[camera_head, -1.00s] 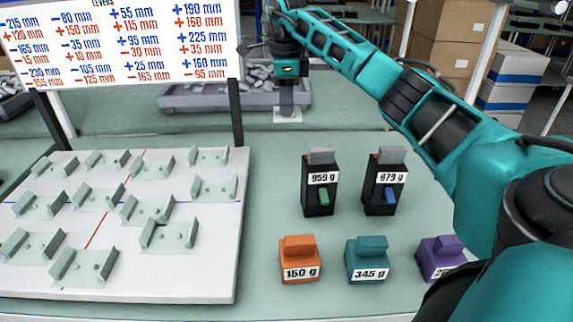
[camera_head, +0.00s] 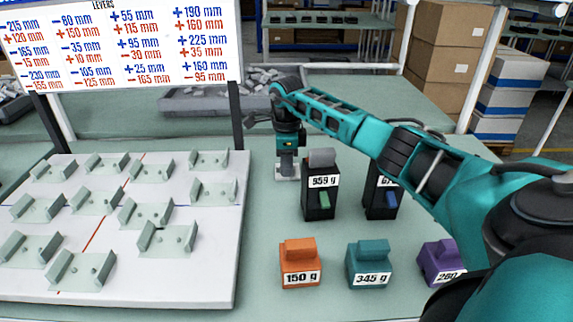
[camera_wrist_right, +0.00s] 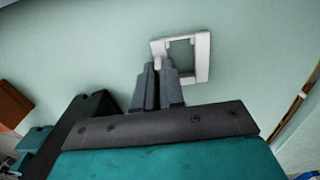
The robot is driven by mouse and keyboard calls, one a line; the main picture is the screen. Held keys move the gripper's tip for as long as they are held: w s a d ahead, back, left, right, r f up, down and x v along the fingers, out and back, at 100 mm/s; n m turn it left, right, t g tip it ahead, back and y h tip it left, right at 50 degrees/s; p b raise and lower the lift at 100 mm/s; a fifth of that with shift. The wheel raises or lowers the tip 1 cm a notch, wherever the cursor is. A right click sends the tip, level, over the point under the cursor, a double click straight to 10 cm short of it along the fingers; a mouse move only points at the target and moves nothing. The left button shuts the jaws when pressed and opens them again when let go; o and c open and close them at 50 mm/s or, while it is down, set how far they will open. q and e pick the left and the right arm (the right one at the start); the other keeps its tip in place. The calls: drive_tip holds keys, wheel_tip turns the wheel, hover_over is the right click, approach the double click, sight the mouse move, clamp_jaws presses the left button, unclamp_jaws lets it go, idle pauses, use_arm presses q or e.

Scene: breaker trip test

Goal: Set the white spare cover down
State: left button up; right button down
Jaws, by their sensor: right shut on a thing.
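The white spare cover is a small open square frame. It shows in the wrist view (camera_wrist_right: 203,58) at the fingertips and in the head view (camera_head: 279,173) behind the breaker marked 959 g. My right gripper (camera_head: 287,163) points down and is shut on one edge of the cover. Its fingers also show in the wrist view (camera_wrist_right: 158,68). The cover lies roughly flat, low over the green bench top or against it; I cannot tell whether it touches. My left gripper is out of view.
The 959 g breaker (camera_head: 318,203) stands close in front of the cover; another breaker (camera_head: 374,205) is partly behind my arm. Orange (camera_head: 299,256), teal (camera_head: 370,258) and purple (camera_head: 437,256) weights stand nearer. The white board (camera_head: 200,265) with clear covers is left. A grey tray (camera_head: 190,104) lies behind.

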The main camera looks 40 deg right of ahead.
drive_tip(key=c, duration=1.2)
unclamp_jaws()
drive_tip(key=shift+c, duration=0.2)
wheel_tip(320, 180, up, 12)
